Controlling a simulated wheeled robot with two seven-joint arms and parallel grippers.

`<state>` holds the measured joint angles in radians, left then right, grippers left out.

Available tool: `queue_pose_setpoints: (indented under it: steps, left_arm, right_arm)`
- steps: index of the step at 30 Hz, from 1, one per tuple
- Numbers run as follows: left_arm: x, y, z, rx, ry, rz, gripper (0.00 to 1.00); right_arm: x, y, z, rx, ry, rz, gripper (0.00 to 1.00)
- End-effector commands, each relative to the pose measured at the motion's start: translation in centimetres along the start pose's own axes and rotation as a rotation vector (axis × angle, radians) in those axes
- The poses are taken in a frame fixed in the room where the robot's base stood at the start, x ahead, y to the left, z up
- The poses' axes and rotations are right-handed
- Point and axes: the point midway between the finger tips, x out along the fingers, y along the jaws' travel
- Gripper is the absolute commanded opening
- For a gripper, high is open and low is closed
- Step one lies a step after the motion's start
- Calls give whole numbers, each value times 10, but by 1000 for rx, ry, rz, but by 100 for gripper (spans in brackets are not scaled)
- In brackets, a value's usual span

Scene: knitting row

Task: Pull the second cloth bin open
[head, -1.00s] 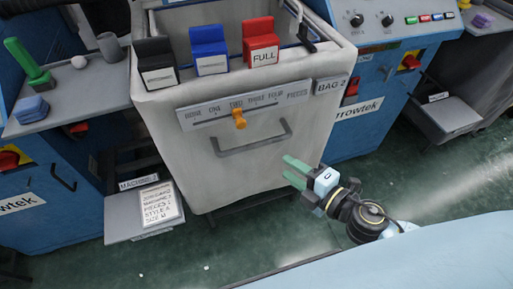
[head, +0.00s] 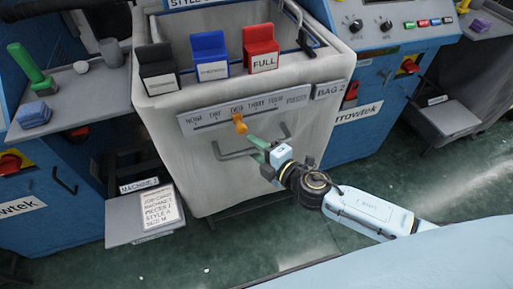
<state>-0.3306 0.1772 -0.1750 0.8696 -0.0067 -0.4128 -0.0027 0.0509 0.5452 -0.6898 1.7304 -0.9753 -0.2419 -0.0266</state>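The second cloth bin, a pale fabric bin (head: 190,190) labelled BAG 2 (head: 330,89), stands in the middle of the head view, between two blue machines. A dark grey bar handle (head: 232,155) is on its front, below a grey scale with an orange slider (head: 239,123). My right gripper (head: 259,156) is at the right part of this handle. Its green fingers look apart, one overlapping the bar and one below it. The gripper hides part of the bar, and I cannot tell whether it touches. My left gripper is out of view.
Black (head: 158,68), blue (head: 209,55) and red (head: 261,48) tabs sit on the bin's front rim. A grey step with a paper card (head: 161,208) is at lower left. Blue machines flank the bin. Green floor (head: 240,235) before the bin is clear.

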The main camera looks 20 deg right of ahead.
Motion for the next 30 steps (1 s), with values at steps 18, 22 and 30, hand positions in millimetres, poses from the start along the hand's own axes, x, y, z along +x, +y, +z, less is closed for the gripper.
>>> queue_pose_setpoints:
  steps: [18, 22, 30]
  left_arm:
    - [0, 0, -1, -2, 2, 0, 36]
    - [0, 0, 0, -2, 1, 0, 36]
    - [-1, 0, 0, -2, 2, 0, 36]
  right_arm:
    - [2, 0, 0, 0, 0, 0, 0]
    - [2, 0, 0, 0, 0, 0, 0]
    - [0, -1, -2, 0, 4, -2, 0]
